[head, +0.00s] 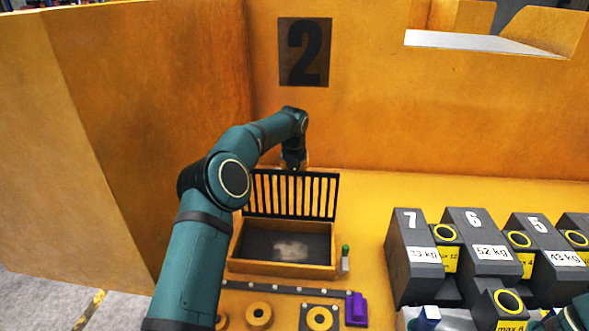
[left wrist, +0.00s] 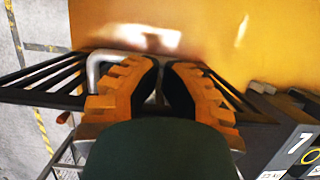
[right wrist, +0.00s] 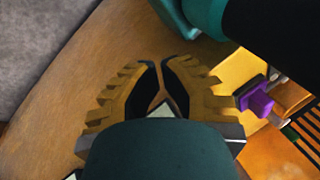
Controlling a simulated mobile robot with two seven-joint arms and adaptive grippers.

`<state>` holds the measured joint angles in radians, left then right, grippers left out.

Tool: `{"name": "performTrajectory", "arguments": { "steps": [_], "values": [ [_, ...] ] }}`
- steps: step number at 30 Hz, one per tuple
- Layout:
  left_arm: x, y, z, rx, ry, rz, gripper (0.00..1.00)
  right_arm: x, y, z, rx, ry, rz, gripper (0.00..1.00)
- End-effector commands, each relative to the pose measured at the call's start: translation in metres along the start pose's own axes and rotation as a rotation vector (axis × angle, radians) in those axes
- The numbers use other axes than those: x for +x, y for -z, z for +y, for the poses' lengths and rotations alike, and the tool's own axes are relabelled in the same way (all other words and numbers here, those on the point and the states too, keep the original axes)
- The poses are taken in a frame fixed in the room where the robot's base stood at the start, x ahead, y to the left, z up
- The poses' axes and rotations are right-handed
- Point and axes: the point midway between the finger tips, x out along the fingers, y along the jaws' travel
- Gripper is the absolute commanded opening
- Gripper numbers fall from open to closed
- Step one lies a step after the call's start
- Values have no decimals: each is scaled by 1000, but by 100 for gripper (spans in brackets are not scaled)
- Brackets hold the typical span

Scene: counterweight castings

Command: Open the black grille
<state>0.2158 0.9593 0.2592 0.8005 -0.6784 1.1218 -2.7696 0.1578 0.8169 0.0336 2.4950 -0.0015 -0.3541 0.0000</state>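The black grille (head: 290,194) stands upright along the back edge of an orange box (head: 245,266) in the head view, leaving its dark inside showing. In the left wrist view its black bars (left wrist: 42,80) spread out on both sides of the fingers, with a grey metal handle (left wrist: 98,68) beside and beyond them. My left gripper (head: 293,163) is at the grille's top edge. Its fingertips (left wrist: 161,66) are close together; I cannot see the handle clasped between them. My right gripper (right wrist: 160,65) has its fingertips close together, with nothing visibly held.
Numbered dark weights (head: 408,250) stand at the right. A green-tipped peg (head: 345,258) and a purple piece (head: 356,310) are right of and in front of the box. An orange wall (head: 400,110) rises behind, and a tall orange side wall (head: 110,130) stands at the left.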

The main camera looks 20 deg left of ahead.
Motion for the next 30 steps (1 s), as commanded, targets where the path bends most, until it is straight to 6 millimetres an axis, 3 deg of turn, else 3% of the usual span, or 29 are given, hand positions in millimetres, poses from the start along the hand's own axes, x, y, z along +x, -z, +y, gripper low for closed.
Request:
{"name": "performTrajectory", "arguments": {
  "steps": [18, 24, 30],
  "values": [
    [-105, -1, 0, -1, 1, -4, 0, 0, 0, 0, 0, 0, 0, 0],
    [-118, 0, 0, 0, 0, -2, 0, 0, 0, 0, 0, 0, 0, 0],
    [-117, -1, -4, -12, 3, -11, 0, 0, 3, 0, -15, 1, 7, 0]
  ]
}}
